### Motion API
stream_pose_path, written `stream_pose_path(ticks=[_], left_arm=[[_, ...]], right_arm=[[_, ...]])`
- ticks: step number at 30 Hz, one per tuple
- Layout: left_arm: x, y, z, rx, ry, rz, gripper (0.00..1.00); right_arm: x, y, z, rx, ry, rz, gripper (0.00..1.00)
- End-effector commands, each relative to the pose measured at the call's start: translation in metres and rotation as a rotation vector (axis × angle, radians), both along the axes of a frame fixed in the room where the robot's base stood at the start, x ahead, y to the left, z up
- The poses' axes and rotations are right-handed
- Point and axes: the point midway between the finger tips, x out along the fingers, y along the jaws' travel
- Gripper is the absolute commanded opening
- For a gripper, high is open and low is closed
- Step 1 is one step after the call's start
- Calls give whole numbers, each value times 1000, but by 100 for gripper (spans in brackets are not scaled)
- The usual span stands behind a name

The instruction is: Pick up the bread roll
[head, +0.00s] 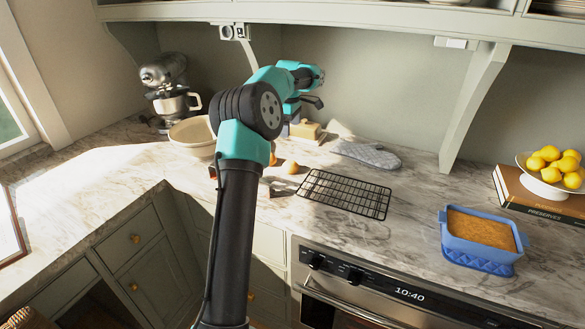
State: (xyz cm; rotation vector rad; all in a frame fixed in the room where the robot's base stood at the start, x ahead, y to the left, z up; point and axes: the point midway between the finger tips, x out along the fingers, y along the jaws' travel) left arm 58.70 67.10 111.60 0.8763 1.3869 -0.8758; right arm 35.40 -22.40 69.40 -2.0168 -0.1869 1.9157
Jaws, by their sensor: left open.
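I cannot pick out the bread roll with certainty. A small tan, rounded thing (290,167) lies on the marble counter behind the wire rack; it is too small to tell whether it is a roll. My left gripper (311,101) is open at the end of the raised teal and black arm, above the back of the counter. It holds nothing that I can see. My arm hides part of the counter behind it. My right gripper is not in view.
A black wire rack (345,194) lies mid-counter, with a grey oven mitt (366,154) behind it. A blue loaf pan (482,247) with brown contents stands at the right. A cream bowl (193,137) and mixer (168,85) stand at the left. A lemon bowl (549,184) sits on books.

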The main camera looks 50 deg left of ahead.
Motion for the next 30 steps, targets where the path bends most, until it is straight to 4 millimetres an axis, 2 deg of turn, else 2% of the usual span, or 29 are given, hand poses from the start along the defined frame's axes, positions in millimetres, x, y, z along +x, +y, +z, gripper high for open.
stream_pose_path(ticks=[19, 24, 30], left_arm=[[-1, 0, -104, -1, 4, 0, 100], [0, 0, -116, 0, 1, 0, 100], [0, 0, -116, 0, 0, -1, 100]], right_arm=[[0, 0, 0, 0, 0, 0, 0], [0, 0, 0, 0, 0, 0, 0], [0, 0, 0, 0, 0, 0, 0]])
